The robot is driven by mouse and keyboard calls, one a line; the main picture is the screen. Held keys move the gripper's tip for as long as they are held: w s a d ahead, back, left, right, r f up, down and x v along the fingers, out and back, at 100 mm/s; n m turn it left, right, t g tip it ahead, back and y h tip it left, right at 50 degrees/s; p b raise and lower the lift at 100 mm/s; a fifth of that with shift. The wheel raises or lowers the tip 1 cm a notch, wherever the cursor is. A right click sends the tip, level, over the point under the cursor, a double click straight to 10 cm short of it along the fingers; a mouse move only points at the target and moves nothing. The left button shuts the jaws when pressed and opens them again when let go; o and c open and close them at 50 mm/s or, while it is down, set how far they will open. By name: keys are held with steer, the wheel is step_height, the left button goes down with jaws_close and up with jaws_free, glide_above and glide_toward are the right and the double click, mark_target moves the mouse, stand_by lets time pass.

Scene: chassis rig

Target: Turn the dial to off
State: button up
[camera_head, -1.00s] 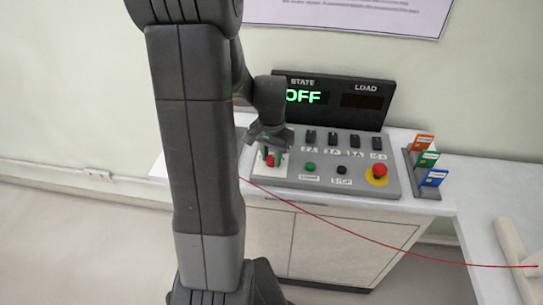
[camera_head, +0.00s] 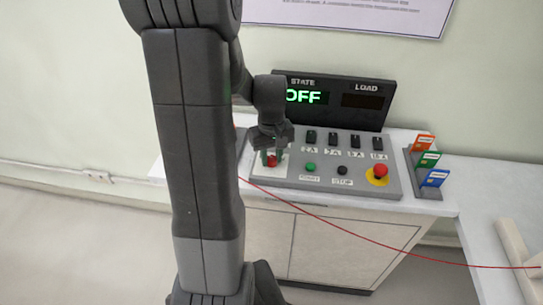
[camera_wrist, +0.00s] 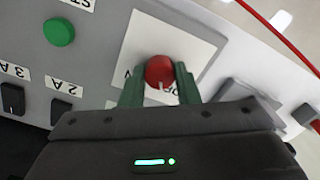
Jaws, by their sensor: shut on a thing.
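The red dial (camera_wrist: 160,71) sits on a white plate (camera_wrist: 143,38) at the left end of the grey control panel (camera_head: 300,182). A light mark shows on the dial's lower edge in the wrist view. My gripper (camera_wrist: 160,76) is shut on the dial, one green finger on each side of it. In the head view the dial (camera_head: 271,160) shows low between the fingers. The plate's lettering is mostly hidden by the fingers. The STATE display (camera_head: 305,97) reads OFF in green.
The panel also carries several black switches (camera_head: 333,139), a green button (camera_head: 310,167), a black STOP button (camera_head: 342,170) and a red emergency button (camera_head: 380,171). A rack of coloured cards (camera_head: 428,160) stands at right. A red cable (camera_head: 345,233) hangs across the front.

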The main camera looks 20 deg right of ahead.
mark_target(271, 158)
steer(key=shift+w+n, duration=0.1)
steer(key=shift+n, duration=1.4)
steer(key=o, duration=1)
steer(key=shift+c, duration=0.2)
steer(key=shift+r, duration=0.15)
step_height(271, 158, up, 14)
steer(key=shift+f, duration=0.2)
steer(key=shift+f, duration=0.1)
